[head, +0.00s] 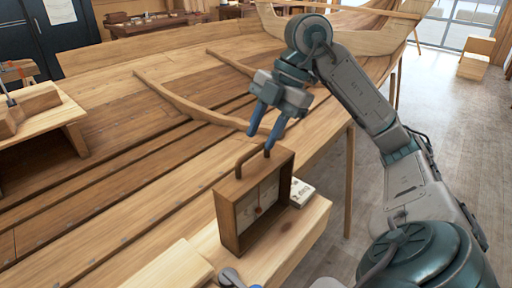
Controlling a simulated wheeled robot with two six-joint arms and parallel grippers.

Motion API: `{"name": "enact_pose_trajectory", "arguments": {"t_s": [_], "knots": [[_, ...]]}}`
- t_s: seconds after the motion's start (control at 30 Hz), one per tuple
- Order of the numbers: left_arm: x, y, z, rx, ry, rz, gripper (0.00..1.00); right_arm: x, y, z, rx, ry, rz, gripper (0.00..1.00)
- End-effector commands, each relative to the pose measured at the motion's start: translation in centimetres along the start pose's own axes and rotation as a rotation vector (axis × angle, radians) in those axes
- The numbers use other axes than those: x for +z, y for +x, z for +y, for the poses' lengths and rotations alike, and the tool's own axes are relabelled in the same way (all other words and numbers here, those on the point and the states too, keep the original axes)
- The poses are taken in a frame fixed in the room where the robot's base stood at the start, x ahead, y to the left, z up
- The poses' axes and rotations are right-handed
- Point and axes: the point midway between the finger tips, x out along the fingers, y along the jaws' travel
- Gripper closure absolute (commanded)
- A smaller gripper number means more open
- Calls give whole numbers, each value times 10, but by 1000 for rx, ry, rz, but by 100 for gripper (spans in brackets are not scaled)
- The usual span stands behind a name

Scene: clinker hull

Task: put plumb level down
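The plumb level (254,205) appears to be the upright brown wooden case with a pale dial face and an arched handle on top. It stands on a light wooden bench top (312,222) beside the hull. My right gripper (260,141) is just above the handle, pointing down. Its two blue fingers are apart, with nothing seen between them. One fingertip overlaps the handle's top in the picture; I cannot tell whether it touches. I cannot make out my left gripper.
A small white object (300,192) lies right behind the case. The planked hull (120,180) with raised ribs fills the left and middle. A wooden stand (38,115) is at the far left. A pale block (172,268) lies at the bottom. Open floor (450,130) is at right.

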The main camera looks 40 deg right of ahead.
Motion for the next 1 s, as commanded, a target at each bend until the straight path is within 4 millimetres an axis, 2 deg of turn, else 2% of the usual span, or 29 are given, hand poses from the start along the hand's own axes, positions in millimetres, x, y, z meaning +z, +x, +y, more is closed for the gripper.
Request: {"name": "enact_pose_trajectory", "arguments": {"t_s": [0.03,0.13,0.33,0.5,1.0], "knots": [[0,-1,0,0,0,0,100,0,-13,1,6,1,0,66],[0,-4,-1,0,0,0,100,-1,-34,1,6,0,1,66],[-1,-15,-2,-1,0,-1,100,-1,-64,1,0,2,-1,66],[-1,-17,-3,-1,1,-1,100,0,-70,0,0,0,1,66],[-1,-16,-3,-1,1,-1,100,0,-69,0,0,0,1,66]]}}
